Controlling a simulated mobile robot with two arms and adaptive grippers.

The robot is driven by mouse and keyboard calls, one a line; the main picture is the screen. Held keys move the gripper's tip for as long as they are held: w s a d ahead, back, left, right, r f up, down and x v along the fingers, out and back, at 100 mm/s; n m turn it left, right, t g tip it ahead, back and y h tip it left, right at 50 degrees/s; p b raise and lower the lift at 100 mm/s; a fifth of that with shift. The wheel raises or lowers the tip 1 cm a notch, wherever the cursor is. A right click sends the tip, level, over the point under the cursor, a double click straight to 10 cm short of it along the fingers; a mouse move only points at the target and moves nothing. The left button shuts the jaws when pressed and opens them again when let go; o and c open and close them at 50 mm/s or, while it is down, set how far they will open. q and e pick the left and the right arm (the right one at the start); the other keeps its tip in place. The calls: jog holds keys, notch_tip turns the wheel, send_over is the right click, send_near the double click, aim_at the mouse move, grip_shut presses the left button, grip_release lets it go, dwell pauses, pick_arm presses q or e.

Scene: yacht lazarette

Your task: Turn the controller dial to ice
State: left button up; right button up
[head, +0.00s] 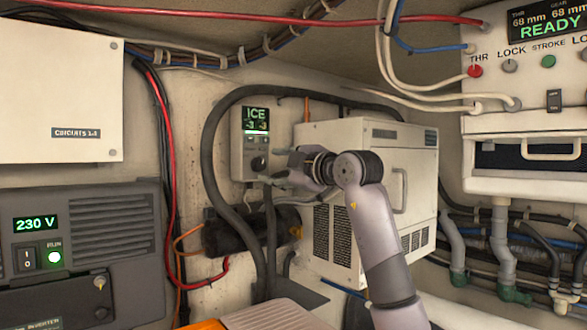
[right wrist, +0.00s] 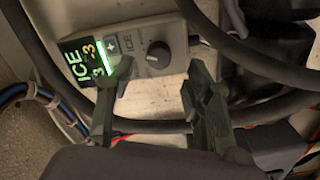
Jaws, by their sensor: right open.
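The grey controller (head: 250,170) is mounted on the back wall, with a lit display (head: 256,120) reading ICE in green above its round dark dial (head: 259,163). The right wrist view shows the dial (right wrist: 158,54) with a pale pointer line, a printed ICE label beside it and the lit display (right wrist: 85,70) at left. My right gripper (head: 278,166) is open in front of the controller. In the right wrist view its fingers (right wrist: 157,76) are apart, just below the dial, holding nothing; no contact is clear. My left gripper is out of view.
A white vented box (head: 335,140) stands right behind my right arm. Thick black hoses (head: 210,150) loop around the controller. An inverter (head: 90,240) and a white circuit box (head: 60,90) are at left. A throttle panel (head: 520,75) is at upper right.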

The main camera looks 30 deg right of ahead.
jog(key=s+d, duration=0.1)
jog(key=s, duration=0.6)
jog(key=shift+s, duration=0.1)
jog(key=shift+f, duration=0.1)
